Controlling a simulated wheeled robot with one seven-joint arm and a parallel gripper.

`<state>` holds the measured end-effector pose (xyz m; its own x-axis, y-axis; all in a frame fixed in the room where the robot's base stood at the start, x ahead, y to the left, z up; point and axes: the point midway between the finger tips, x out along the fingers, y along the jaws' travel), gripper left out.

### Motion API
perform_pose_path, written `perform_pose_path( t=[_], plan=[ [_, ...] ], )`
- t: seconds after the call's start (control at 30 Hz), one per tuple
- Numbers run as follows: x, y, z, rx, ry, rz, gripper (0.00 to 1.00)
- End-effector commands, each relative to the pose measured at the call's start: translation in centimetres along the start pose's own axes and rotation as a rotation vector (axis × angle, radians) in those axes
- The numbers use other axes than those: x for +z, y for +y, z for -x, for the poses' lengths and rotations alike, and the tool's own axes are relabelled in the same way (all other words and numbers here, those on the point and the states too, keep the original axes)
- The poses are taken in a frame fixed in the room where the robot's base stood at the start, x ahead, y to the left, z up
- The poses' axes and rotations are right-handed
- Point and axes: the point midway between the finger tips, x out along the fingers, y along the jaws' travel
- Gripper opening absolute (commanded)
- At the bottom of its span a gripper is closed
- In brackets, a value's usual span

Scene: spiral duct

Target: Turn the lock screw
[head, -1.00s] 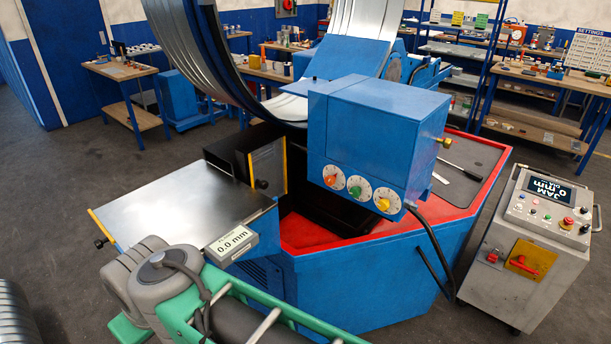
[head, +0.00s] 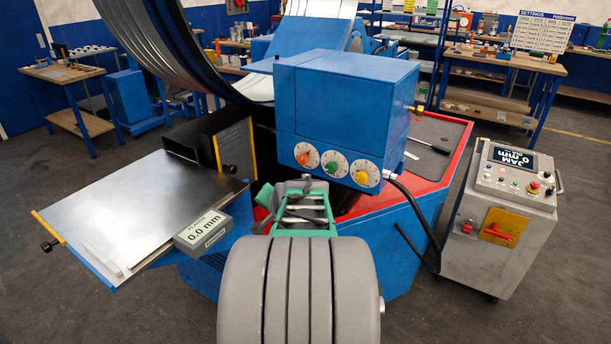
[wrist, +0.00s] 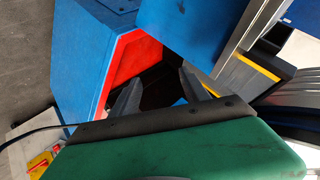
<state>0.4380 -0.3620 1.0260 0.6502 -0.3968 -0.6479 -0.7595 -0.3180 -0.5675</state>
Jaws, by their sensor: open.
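A lock screw cannot be told for certain. Candidates in the head view are a black knob (head: 231,169) by the yellow-edged upright plate and another black knob (head: 48,246) at the left end of the flat sheet table. My arm reaches forward over the front of the blue machine (head: 340,100), below its three coloured dials. My gripper's fingertips cannot be made out in the head view. In the wrist view my gripper (wrist: 160,84) is open and empty, its two grey fingers apart, facing the machine's dark, red-edged recess. No screw shows between the fingers.
The metal sheet table (head: 130,205) with a 0.0 mm display (head: 203,230) stands left of my arm. A grey control console (head: 500,215) reading JAM stands right, with a black cable near it. A large metal spiral duct (head: 190,45) rises behind. Floor is clear at front left.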

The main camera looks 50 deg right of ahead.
Motion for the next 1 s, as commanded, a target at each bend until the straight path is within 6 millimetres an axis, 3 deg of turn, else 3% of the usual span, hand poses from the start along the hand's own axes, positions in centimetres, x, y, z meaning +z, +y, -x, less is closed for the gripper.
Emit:
perform_pose_path(
  t=[0.03, 0.1, 0.23, 0.37, 0.7, 1.0],
  plan=[
    [-4.0, 1.5, -1.8, -0.071, 0.107, -0.163, 0.54],
    [-9.0, 2.2, -2.2, -0.190, 0.229, -0.352, 0.54],
    [-14.1, 3.3, -1.6, -0.334, 0.345, -0.541, 0.54],
    [-15.6, 3.0, -2.1, -0.366, 0.362, -0.578, 0.54],
    [-18.0, 1.5, -7.2, -0.363, 0.362, -0.572, 0.54],
    [-18.3, 1.4, -8.0, -0.362, 0.364, -0.571, 0.54]
  ],
)
